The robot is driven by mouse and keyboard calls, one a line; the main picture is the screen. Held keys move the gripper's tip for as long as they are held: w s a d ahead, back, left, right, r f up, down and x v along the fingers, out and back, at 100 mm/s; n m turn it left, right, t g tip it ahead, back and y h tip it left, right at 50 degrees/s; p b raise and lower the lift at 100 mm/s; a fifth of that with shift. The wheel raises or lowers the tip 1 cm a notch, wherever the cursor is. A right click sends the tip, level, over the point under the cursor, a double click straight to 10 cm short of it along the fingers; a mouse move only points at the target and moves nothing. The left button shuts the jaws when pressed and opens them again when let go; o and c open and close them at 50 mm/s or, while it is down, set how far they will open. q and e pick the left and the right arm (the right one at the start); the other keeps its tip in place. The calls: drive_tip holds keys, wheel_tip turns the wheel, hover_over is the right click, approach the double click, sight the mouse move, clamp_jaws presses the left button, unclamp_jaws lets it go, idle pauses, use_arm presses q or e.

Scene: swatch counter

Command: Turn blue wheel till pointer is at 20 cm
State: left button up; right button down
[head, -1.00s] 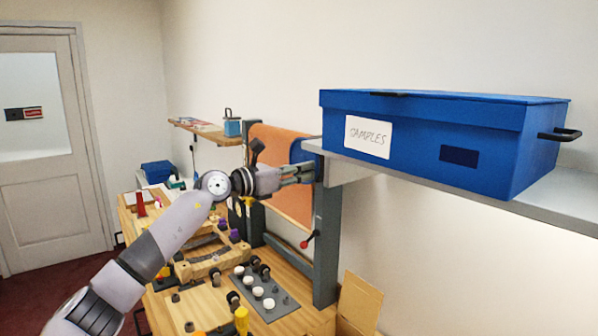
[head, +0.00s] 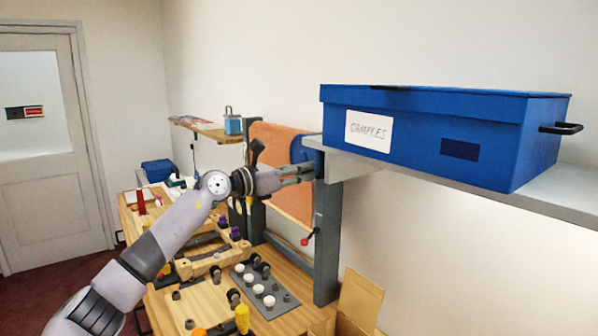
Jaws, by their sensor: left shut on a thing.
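The blue wheel (head: 304,150) shows only in part in the head view, at the right end of the orange cloth roll (head: 277,152) on a grey frame. The shelf edge and the grey post hide some of it. My left gripper (head: 313,171) reaches in from the left and is shut at the wheel's lower edge, with its fingertips against the wheel by the post. What lies between the fingers is too small to see clearly. No pointer or centimetre scale can be made out. My right gripper is out of view.
A grey shelf (head: 560,205) carrying a blue samples box (head: 420,130) overhangs close to the right of the gripper. A red-knobbed lever (head: 305,241) is on the post (head: 326,240). Below, the wooden bench (head: 205,303) holds pegs and a grey tray. A cardboard box (head: 358,300) stands beside it.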

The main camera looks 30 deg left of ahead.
use_arm(q)
drive_tip(key=shift+d+f, duration=0.25)
drive_tip(key=shift+f, duration=0.35)
idle(0.3)
drive_tip(key=o, duration=1)
drive_tip(key=shift+d+r, duration=0.15)
drive_tip(key=shift+r, duration=0.2)
drive_tip(key=shift+o, duration=0.8)
drive_tip(key=shift+a, duration=0.25)
drive_tip(key=shift+s+a, duration=0.1)
drive_tip(key=shift+s, duration=0.05)
